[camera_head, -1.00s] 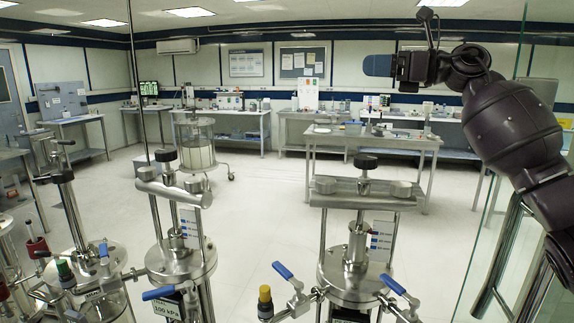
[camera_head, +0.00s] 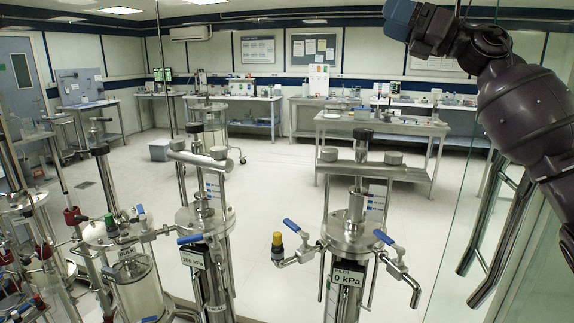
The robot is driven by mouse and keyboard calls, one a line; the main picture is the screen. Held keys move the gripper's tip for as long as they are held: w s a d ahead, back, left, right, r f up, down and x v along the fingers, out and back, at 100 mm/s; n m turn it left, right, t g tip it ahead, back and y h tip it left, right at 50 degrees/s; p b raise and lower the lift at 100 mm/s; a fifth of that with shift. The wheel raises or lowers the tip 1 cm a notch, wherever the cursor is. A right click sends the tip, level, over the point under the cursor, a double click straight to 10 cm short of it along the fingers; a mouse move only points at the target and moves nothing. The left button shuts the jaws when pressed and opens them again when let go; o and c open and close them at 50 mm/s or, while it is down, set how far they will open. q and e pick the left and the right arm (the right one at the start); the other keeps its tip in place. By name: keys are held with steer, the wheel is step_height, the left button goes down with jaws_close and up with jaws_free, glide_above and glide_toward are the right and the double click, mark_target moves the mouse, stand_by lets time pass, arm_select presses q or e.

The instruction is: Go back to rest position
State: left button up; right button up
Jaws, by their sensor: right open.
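My right arm comes in from the upper right. Its right gripper (camera_head: 398,18) is raised at the top edge, with blue fingers partly cut off by the frame. It is open, with nothing visible in it, and is clear of the columns below. My left gripper is not in view. A metal column labelled PILOT 0 kPa (camera_head: 351,235) stands upright in front at the centre right. Another column labelled 100 kPa (camera_head: 201,222) stands to its left.
A glass panel with metal handles (camera_head: 497,215) is at the right, beside my arm. More columns, valves and a clear cylinder (camera_head: 138,290) crowd the lower left. Benches (camera_head: 380,126) line the back. The white floor (camera_head: 272,195) between is open.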

steer(key=s+d+f+n+t+h, duration=0.25)
steer(key=f+n+t+h, duration=0.4)
steer(key=f+n, duration=1.3)
steer(key=s+d+f+n+t+h, duration=0.3)
steer(key=f+n+h, duration=0.6)
steer(key=f+n, duration=1.05)
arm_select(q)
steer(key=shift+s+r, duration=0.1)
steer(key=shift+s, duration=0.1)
arm_select(e)
steer(key=s+d+f+m+g+h, duration=0.1)
steer(key=s+f+m, duration=0.5)
steer(key=s+f, duration=1)
steer(key=s+d+f+m+g+h, duration=0.1)
steer(key=s+f+m+g+h, duration=0.2)
steer(key=s+f, duration=1.2)
step_height(320, 180, down, 5)
steer(key=m+g, duration=0.2)
steer(key=g, duration=0.1)
steer(key=shift+s+m, duration=0.4)
